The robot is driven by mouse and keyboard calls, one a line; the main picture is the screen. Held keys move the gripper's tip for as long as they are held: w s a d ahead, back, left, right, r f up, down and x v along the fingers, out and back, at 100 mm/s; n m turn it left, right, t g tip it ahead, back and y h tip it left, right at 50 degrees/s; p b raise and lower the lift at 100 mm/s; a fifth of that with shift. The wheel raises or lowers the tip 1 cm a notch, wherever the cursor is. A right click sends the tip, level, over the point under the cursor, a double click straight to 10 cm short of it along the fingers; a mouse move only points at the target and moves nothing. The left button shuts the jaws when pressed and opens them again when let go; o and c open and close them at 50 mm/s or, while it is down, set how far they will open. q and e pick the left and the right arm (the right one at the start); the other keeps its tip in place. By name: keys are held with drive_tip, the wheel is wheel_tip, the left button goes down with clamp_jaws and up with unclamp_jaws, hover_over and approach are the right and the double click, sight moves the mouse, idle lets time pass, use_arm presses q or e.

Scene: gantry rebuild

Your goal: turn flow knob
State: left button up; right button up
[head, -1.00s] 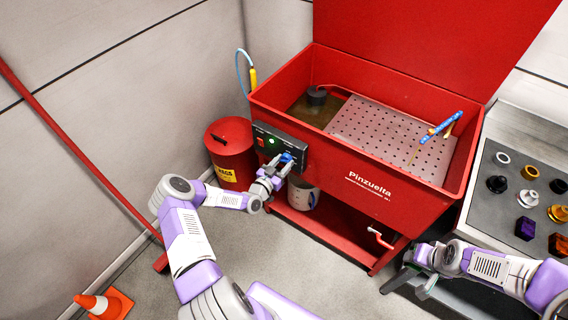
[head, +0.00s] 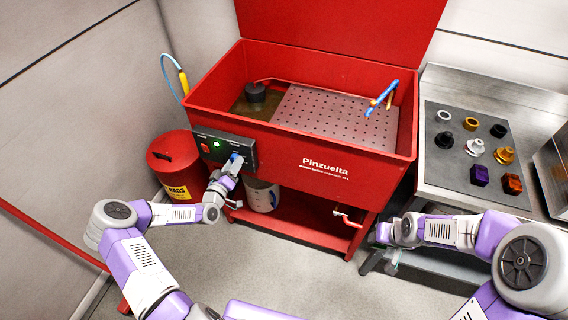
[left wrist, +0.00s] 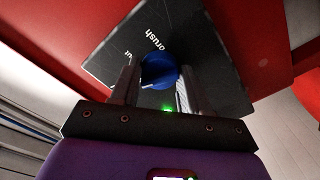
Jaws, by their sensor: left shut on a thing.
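The blue flow knob (head: 235,158) is on the right part of the black control panel (head: 211,146) on the front of the red parts washer (head: 290,150). In the left wrist view the knob (left wrist: 159,70) sits between my two finger pads, with part of the panel (left wrist: 205,45) and its lettering behind it. My left gripper (head: 231,168) is at the panel and shut on the knob. A green light (head: 216,143) is lit on the panel. My right gripper (head: 372,262) is low at the right, apart from the washer; its fingers are too small to read.
A red rags bin (head: 175,160) stands left of the washer. A grey bucket (head: 262,195) is under the panel, behind my left gripper. At the right, a metal bench (head: 450,80) holds a dark mat with several small parts. A red-handled tap (head: 347,214) sticks out below the basin.

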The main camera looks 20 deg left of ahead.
use_arm(q)
drive_tip(key=shift+f+n+b, duration=0.1)
drive_tip(key=shift+n+b, duration=0.8)
drive_tip(key=shift+n, duration=1)
use_arm(e)
drive_tip(key=shift+f, duration=1.05)
use_arm(q)
drive_tip(key=o, duration=1)
drive_tip(key=shift+o, duration=0.2)
use_arm(e)
wheel_tip(320, 180, up, 2)
drive_tip(key=shift+r+p, duration=0.15)
drive_tip(key=shift+p, duration=1)
use_arm(q)
drive_tip(key=s, duration=1.2)
drive_tip(key=shift+a, duration=0.4)
